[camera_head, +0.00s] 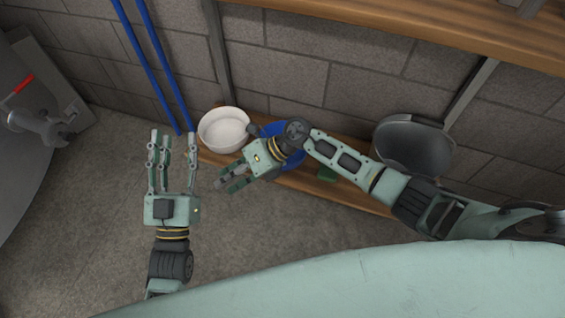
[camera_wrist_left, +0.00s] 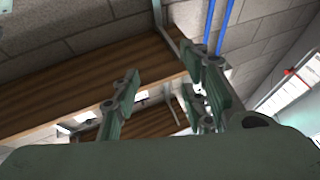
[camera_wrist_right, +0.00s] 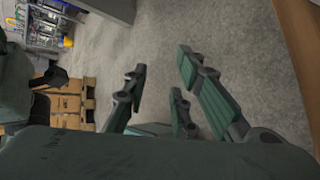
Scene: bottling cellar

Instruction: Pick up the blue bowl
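The blue bowl (camera_head: 268,130) sits on the low wooden shelf by the wall in the head view. My right wrist and forearm cover most of it, and only parts of its blue edge show. My right gripper (camera_head: 226,177) is in front of the shelf, left of and below the bowl. It points away from the bowl, with its fingers apart and empty; they also show apart in the right wrist view (camera_wrist_right: 160,85). My left gripper (camera_head: 172,140) is farther left, over the floor, open and empty. Its spread fingers show in the left wrist view (camera_wrist_left: 160,80).
A white bowl (camera_head: 224,130) stands at the shelf's left end, beside the blue bowl. A wooden upper shelf (camera_head: 440,30) overhangs. Blue pipes (camera_head: 155,60) run along the wall.

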